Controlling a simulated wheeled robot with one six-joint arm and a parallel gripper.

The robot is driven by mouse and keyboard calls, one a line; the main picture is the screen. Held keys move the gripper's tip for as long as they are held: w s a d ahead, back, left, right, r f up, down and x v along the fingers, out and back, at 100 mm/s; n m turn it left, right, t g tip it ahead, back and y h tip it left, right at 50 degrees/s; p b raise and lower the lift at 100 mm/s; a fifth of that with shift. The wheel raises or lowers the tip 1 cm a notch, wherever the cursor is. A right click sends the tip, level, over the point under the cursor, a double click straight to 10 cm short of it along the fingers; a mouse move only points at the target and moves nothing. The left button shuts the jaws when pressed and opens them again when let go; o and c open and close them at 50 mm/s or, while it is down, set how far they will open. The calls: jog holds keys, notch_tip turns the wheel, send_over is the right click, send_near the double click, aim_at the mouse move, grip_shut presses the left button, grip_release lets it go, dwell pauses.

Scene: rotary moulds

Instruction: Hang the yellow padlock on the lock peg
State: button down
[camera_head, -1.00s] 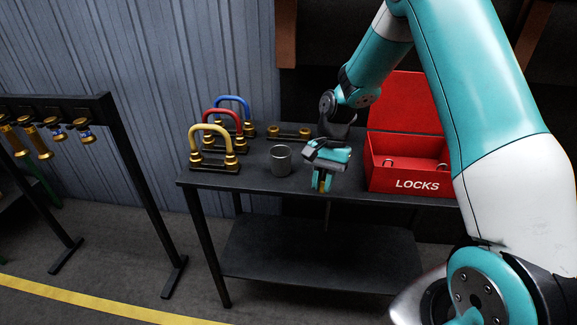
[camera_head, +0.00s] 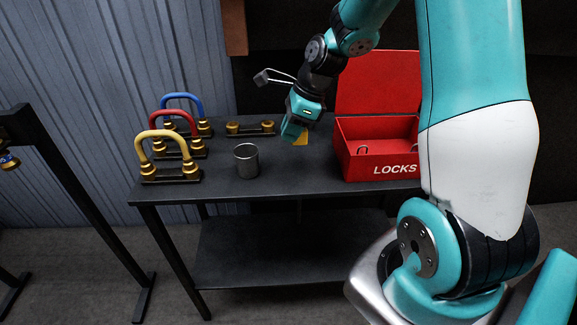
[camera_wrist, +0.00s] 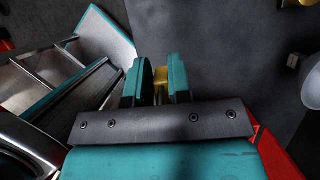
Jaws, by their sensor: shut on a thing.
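The yellow padlock (camera_head: 302,138) is in my gripper (camera_head: 294,135), just above the black table. Only a small yellow part shows below the fingers; its shackle is hidden. In the wrist view a yellow piece (camera_wrist: 160,75) sits between the two teal fingers, which are shut on it. My gripper is left of the open red LOCKS box (camera_head: 372,165) and right of the metal cup (camera_head: 246,160). I cannot make out the lock peg in either view.
Yellow (camera_head: 158,141), red (camera_head: 178,118) and blue (camera_head: 184,100) arches stand on the left of the table (camera_head: 275,180). A low brass-knobbed bar (camera_head: 250,127) lies behind the cup. Bare tabletop shows between cup and box. A black rack frame (camera_head: 75,190) stands at far left.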

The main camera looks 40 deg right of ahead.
notch_tip(320, 180, down, 10)
jog(key=shift+f, duration=0.25)
jog(key=shift+f, duration=0.15)
jog(key=c, duration=1.1)
grip_release()
jog(key=shift+o, duration=0.2)
